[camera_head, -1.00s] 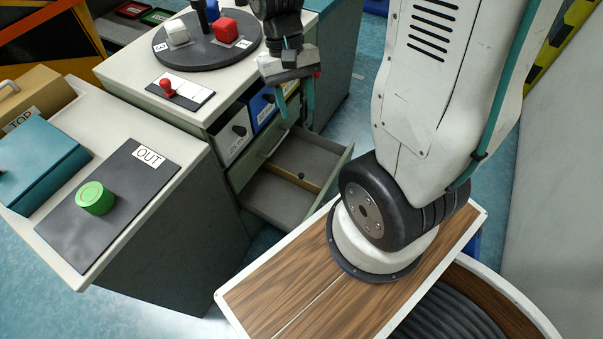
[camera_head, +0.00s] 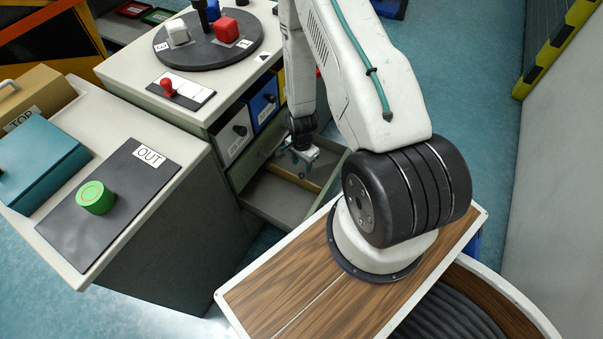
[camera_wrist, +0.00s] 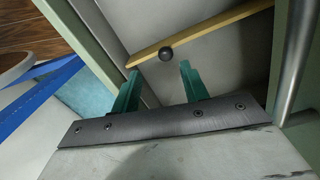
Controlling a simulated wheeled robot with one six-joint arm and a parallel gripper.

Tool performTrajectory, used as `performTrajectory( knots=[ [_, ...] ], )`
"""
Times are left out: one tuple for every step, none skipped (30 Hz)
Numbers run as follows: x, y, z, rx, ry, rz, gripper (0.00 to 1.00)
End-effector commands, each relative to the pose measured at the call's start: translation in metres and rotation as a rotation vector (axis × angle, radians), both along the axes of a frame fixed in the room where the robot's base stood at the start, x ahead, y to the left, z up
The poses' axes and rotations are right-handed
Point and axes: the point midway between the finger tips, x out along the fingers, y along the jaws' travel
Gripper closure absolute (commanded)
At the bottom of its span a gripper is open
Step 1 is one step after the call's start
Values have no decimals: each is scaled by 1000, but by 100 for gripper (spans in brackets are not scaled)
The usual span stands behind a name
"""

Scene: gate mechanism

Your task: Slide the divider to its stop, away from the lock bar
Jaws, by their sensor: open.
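The divider (camera_wrist: 215,28) is a yellowish wooden strip with a round black knob (camera_wrist: 166,54). It lies across the open drawer (camera_head: 268,205), and part of it shows in the head view (camera_head: 285,178). My gripper (camera_wrist: 159,69) is open, its two teal fingers pointing at the divider. The knob is just beyond the fingertips, roughly between them in the picture, and is not gripped. In the head view my gripper (camera_head: 299,162) is over the drawer. I cannot make out for certain which part is the lock bar.
A metal rod (camera_wrist: 297,60) runs close on the right in the wrist view. The drawer's walls stand around the divider. Above the drawer are white and blue drawer fronts (camera_head: 263,103) with black knobs. A wooden-topped surface (camera_head: 300,290) is in front.

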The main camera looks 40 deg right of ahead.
Motion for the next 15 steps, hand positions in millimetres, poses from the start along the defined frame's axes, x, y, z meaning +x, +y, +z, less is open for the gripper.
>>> performTrajectory(
  knots=[
    [4,-2,-1,-7,-19,-24,55],
    [6,-2,-2,-10,-24,-36,55],
    [7,-2,-5,-12,-27,-44,55],
    [7,-3,-8,-12,-29,-46,55],
    [7,-2,-11,-12,-29,-47,55],
    [6,-2,-17,-12,-28,-47,55],
    [6,-2,-21,-12,-28,-47,55],
    [6,-2,-27,-11,-27,-46,55],
    [6,-2,-33,-11,-27,-46,55],
    [6,-2,-38,-11,-26,-46,55],
    [6,-2,-43,-11,-26,-45,55],
    [6,-2,-49,-11,-27,-45,55],
    [6,-2,-54,-11,-26,-45,55],
    [6,-2,-57,-11,-27,-45,55],
    [7,-2,-62,-12,-27,-45,55]
  ],
)
